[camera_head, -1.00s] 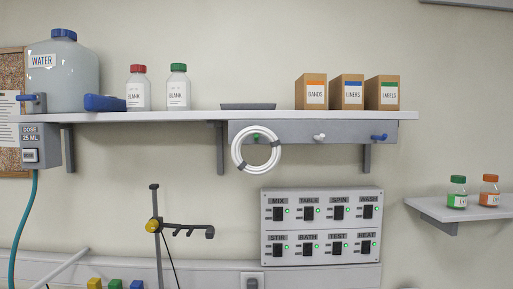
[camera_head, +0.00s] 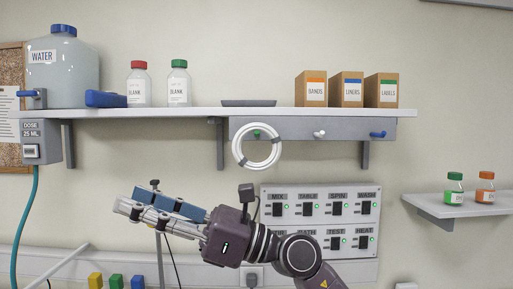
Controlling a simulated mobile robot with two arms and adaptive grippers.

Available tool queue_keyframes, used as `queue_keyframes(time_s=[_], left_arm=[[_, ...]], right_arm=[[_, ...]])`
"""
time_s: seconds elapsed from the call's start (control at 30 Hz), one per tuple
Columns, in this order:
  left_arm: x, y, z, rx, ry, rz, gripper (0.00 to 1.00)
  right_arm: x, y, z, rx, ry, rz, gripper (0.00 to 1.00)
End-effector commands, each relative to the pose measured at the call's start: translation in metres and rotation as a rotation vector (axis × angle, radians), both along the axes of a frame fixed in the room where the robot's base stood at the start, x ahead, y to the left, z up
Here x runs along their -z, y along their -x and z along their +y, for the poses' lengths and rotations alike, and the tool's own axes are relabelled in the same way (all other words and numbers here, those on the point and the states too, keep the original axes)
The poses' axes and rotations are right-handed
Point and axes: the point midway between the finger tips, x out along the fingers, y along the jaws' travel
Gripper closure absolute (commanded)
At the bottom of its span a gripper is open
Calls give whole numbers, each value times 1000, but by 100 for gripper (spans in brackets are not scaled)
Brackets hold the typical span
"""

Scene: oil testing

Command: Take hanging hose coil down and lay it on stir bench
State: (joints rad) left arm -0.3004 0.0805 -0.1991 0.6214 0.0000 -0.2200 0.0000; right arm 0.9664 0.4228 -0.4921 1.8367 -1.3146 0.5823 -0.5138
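The white hose coil (camera_head: 237,146) hangs from the green peg (camera_head: 257,133) on the grey rail under the wall shelf. My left gripper is not in view. The stir bench cannot be made out in this view.
The shelf (camera_head: 200,114) holds a water jug (camera_head: 65,80), bottles, a dark tray (camera_head: 248,103) and boxes. A white peg (camera_head: 319,135) and blue peg (camera_head: 378,134) are free. My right arm partly covers the switch panel (camera_head: 350,192) and a clamp stand (camera_head: 160,265).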

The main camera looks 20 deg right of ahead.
Motion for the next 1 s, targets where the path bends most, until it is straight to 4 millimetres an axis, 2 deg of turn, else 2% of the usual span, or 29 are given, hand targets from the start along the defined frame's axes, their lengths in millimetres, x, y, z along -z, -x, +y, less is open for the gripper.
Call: queue_keyframes(time_s=[0.1,0.17,0.23,0.37,0.4,0.5,0.63,0.7,0.77,1.0], left_arm=[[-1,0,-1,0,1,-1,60],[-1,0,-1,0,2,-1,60],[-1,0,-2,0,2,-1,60],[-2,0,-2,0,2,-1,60],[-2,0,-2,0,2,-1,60],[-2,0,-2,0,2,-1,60],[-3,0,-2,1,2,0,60],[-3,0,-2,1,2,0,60],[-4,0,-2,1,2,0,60],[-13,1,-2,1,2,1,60]], right_arm=[[2,-11,4,88,348,-220,64],[5,-23,-5,146,521,-306,64],[4,-40,-26,226,721,-388,64],[-14,-69,-92,403,1069,-473,64],[-22,-75,-116,459,1162,-477,64],[-46,-79,-173,583,1352,-462,64],[-70,-73,-225,693,1502,-416,64],[-76,-70,-241,723,1541,-394,64],[-78,-70,-248,736,1561,-383,64],[-66,-89,-246,737,1567,-379,64]])
